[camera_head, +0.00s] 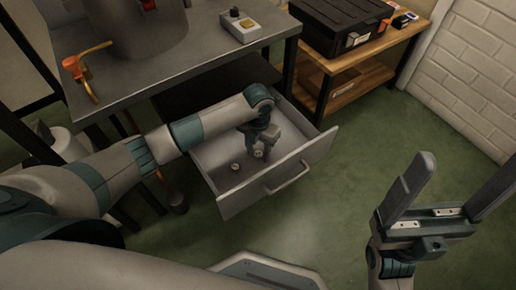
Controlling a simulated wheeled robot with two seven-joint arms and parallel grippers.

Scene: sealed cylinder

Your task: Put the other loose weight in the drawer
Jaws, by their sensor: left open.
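The open drawer (283,182) sticks out below the grey metal table. My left arm reaches over its side, and my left gripper (259,148) points down inside it, with open jaws. One small weight (234,167) lies on the drawer floor to the left of the gripper. Another small weight (258,154) shows right at the fingertips; whether they touch it I cannot tell. My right gripper (468,165) is at the lower right, fingers spread wide, empty, well away from the drawer.
The grey table (200,52) holds a large grey vessel (137,30), an orange-handled part (88,72) and a small white control box (240,25). A black case (335,22) stands on a wooden shelf unit (380,62). The green floor right of the drawer is clear.

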